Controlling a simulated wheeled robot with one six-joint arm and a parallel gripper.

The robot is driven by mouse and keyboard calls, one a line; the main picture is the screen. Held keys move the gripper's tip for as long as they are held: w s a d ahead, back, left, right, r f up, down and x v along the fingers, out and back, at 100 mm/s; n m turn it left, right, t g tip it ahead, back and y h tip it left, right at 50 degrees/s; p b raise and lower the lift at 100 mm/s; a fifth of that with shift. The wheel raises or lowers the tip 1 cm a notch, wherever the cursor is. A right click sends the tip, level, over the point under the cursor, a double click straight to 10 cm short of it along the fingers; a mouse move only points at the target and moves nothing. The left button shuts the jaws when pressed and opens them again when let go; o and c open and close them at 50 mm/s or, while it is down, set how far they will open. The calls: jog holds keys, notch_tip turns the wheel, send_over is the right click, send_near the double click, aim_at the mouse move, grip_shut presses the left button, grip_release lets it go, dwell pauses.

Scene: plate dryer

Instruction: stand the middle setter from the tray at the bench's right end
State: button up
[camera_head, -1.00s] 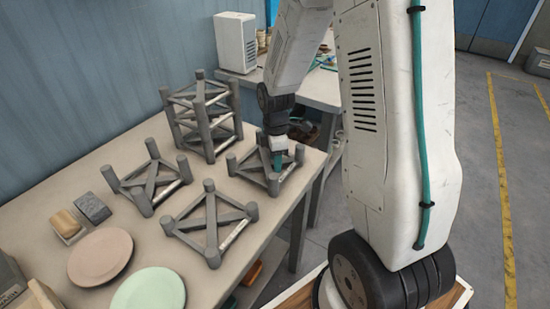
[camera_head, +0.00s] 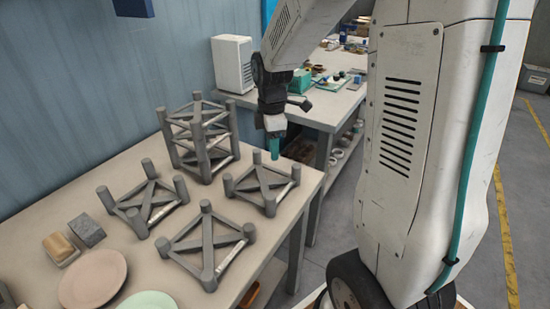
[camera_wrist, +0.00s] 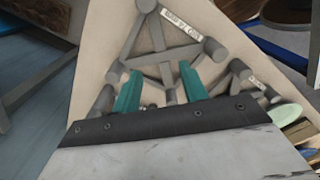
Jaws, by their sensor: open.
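Three grey triangular-braced setters with upright posts stand singly on the bench (camera_head: 110,165): one at the right end (camera_head: 265,183), one at the front (camera_head: 207,242) and one at the left (camera_head: 147,200). A tower of stacked setters (camera_head: 204,140) stands behind them. My gripper (camera_head: 273,157) is above the right-end setter, apart from it and empty. In the wrist view its teal fingers (camera_wrist: 160,88) are spread, with a labelled setter (camera_wrist: 182,24) beyond them. I cannot make out a tray.
A pink plate (camera_head: 93,278) and a pale green plate (camera_head: 147,301) lie at the bench's front left, near a sponge-like block (camera_head: 60,247) and a grey block (camera_head: 87,230). A second table (camera_head: 320,108) with a white box (camera_head: 231,62) stands behind. A blue wall runs along the left.

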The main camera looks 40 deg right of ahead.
jog(key=s+a+r+m, duration=0.3)
jog(key=s+r+m, duration=0.1)
jog(key=s, duration=0.4)
jog(key=s+a+r+m, duration=0.3)
jog(key=s+a+m, duration=0.1)
jog(key=s, duration=0.3)
jog(key=s+a+r+m+t, duration=0.1)
jog(key=s+a+r+m, duration=0.2)
jog(key=s, duration=0.5)
jog(key=shift+s+a+r+m, duration=0.2)
jog(key=shift+s+r+m, duration=0.15)
jog(key=shift+r+m, duration=0.65)
jog(key=shift+f, duration=0.2)
jog(key=shift+c, duration=0.7)
jog(key=shift+w+a, duration=0.1)
jog(key=shift+a, duration=0.05)
